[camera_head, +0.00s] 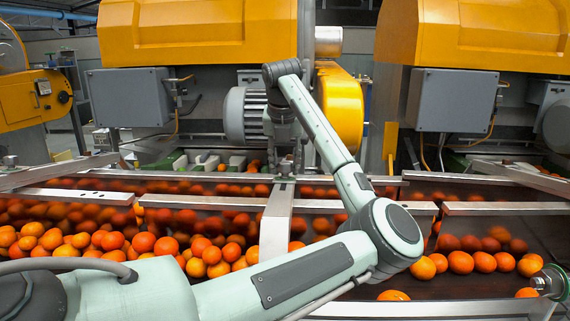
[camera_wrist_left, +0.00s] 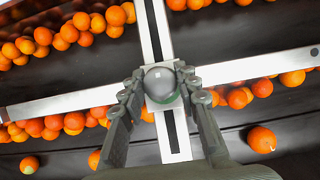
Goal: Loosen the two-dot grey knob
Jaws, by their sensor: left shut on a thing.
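A round grey knob (camera_wrist_left: 161,80) sits where the metal rails cross, seen from above in the left wrist view. My left gripper (camera_wrist_left: 160,88) has a finger on each side of it and is shut on it. The dots on the knob cannot be made out clearly. In the head view my left gripper (camera_head: 287,160) points down at the crossing of the rails, and its fingers and the knob are too small there to tell apart.
Many oranges (camera_head: 205,255) lie on the dark chute below and around the rails (camera_head: 277,225). Yellow machines (camera_head: 200,30) and a grey motor (camera_head: 245,115) stand behind. Another metal fitting (camera_head: 549,282) is at the far right. A loose orange (camera_wrist_left: 261,140) lies right of my gripper.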

